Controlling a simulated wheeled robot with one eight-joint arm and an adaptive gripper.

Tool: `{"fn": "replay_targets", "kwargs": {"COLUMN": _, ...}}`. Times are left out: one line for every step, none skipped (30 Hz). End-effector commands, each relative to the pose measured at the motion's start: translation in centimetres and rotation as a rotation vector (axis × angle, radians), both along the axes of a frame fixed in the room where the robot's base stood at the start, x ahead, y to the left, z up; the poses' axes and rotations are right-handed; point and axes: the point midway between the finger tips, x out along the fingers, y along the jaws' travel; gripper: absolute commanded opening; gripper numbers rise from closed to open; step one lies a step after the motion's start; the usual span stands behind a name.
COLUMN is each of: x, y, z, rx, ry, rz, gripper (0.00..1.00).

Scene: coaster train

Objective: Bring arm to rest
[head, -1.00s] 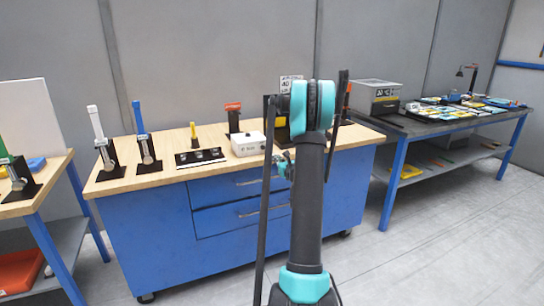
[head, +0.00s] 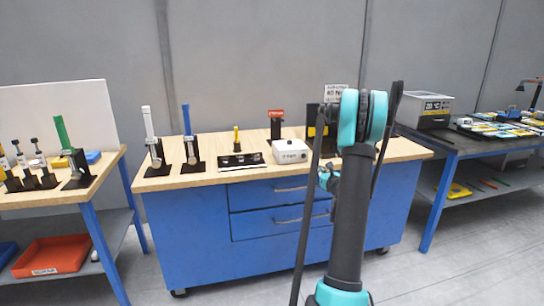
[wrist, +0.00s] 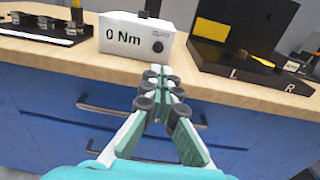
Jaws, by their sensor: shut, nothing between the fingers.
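My arm (head: 351,215) rises in front of the blue workbench in the head view and bends at a teal joint near the top. My gripper (head: 328,178) shows small beside the arm, in front of the bench's right part. In the wrist view my gripper (wrist: 160,85) has its fingertips together with nothing between them. It is in front of the bench's edge, below the white box reading "0 Nm" (wrist: 137,36), and appears apart from it.
The workbench (head: 218,178) carries upright tools on black stands, the white box (head: 290,151) and a black holder (wrist: 240,50). A side table (head: 85,193) stands left, with a red bin (head: 52,257) below. A dark table (head: 470,148) stands right. Grey floor (head: 450,270) is open at front right.

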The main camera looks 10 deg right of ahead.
Motion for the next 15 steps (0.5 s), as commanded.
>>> {"fn": "replay_targets", "kwargs": {"x": -0.1, "y": 0.1, "z": 0.3, "rx": 0.014, "ry": -0.003, "rz": -0.006, "gripper": 0.00}}
{"fn": "replay_targets", "kwargs": {"x": -0.1, "y": 0.2, "z": 0.7, "rx": 0.031, "ry": -0.008, "rz": -0.013, "gripper": 0.00}}
{"fn": "replay_targets", "kwargs": {"x": -0.2, "y": 0.3, "z": 1.4, "rx": 0.069, "ry": -0.017, "rz": -0.027, "gripper": 0.00}}
{"fn": "replay_targets", "kwargs": {"x": -0.4, "y": 0.5, "z": 2.1, "rx": 0.105, "ry": -0.026, "rz": -0.042, "gripper": 0.00}}
{"fn": "replay_targets", "kwargs": {"x": -0.6, "y": 0.5, "z": 2.9, "rx": 0.151, "ry": -0.037, "rz": -0.062, "gripper": 0.00}}
{"fn": "replay_targets", "kwargs": {"x": -1.0, "y": 0.7, "z": 4.1, "rx": 0.227, "ry": -0.053, "rz": -0.092, "gripper": 0.00}}
{"fn": "replay_targets", "kwargs": {"x": -1.3, "y": 0.8, "z": 5.0, "rx": 0.293, "ry": -0.067, "rz": -0.117, "gripper": 0.00}}
{"fn": "replay_targets", "kwargs": {"x": -1.8, "y": 0.8, "z": 5.9, "rx": 0.365, "ry": -0.081, "rz": -0.146, "gripper": 0.00}}
{"fn": "replay_targets", "kwargs": {"x": -2.5, "y": 1.0, "z": 7.0, "rx": 0.469, "ry": -0.099, "rz": -0.184, "gripper": 0.00}}
{"fn": "replay_targets", "kwargs": {"x": -3.1, "y": 1.0, "z": 7.7, "rx": 0.551, "ry": -0.111, "rz": -0.215, "gripper": 0.00}}
{"fn": "replay_targets", "kwargs": {"x": -3.8, "y": 1.1, "z": 8.3, "rx": 0.632, "ry": -0.123, "rz": -0.244, "gripper": 0.00}}
{"fn": "replay_targets", "kwargs": {"x": -4.7, "y": 1.2, "z": 8.9, "rx": 0.742, "ry": -0.137, "rz": -0.283, "gripper": 0.00}}
{"fn": "replay_targets", "kwargs": {"x": -5.5, "y": 1.3, "z": 9.2, "rx": 0.823, "ry": -0.145, "rz": -0.314, "gripper": 0.00}}
{"fn": "replay_targets", "kwargs": {"x": -6.2, "y": 1.4, "z": 9.4, "rx": 0.903, "ry": -0.152, "rz": -0.342, "gripper": 0.00}}
{"fn": "replay_targets", "kwargs": {"x": -7.4, "y": 1.6, "z": 9.5, "rx": 1.013, "ry": -0.162, "rz": -0.384, "gripper": 0.00}}
